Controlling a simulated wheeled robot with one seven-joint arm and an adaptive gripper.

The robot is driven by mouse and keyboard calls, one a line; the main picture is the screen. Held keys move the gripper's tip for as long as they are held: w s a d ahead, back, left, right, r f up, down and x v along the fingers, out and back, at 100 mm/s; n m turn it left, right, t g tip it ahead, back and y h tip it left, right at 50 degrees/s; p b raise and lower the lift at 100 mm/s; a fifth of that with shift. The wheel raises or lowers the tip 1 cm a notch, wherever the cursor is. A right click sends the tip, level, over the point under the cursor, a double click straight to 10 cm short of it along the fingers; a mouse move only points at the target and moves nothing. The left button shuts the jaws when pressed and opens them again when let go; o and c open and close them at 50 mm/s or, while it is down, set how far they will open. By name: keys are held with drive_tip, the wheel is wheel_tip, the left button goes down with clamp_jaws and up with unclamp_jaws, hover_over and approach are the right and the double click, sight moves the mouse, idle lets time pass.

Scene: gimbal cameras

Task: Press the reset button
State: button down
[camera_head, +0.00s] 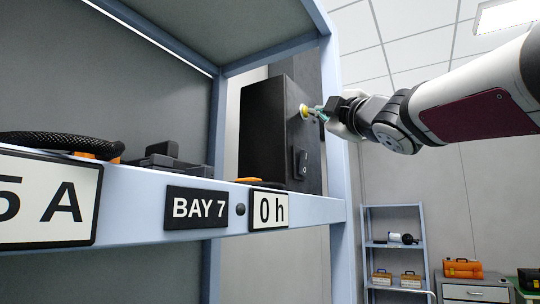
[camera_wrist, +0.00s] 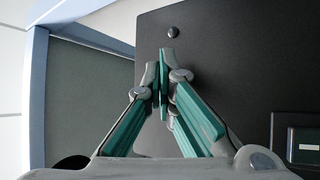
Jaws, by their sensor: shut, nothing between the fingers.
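A black box (camera_head: 268,130) stands on the shelf behind the bay rail. The switch (camera_wrist: 303,142) shows at lower right, and a small grey round stud (camera_wrist: 172,32) lies beyond the fingertips.
The blue-grey rack post (camera_head: 333,130) stands close beside my gripper. A black hose (camera_head: 60,141) lies on the shelf at left. Another shelf unit (camera_head: 392,245) stands in the background.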

drive_tip(key=shift+s, duration=0.1)
drive_tip(key=shift+s+d+p, duration=0.45)
drive_tip(key=shift+d, duration=0.15)
drive_tip(key=s+d+p, duration=0.1)
drive_tip(key=d, duration=0.1)
drive_tip(key=s+d+p, duration=0.1)
drive_tip(key=s+d, duration=0.1)
drive_tip(key=shift+p, duration=0.3)
idle(1.0)
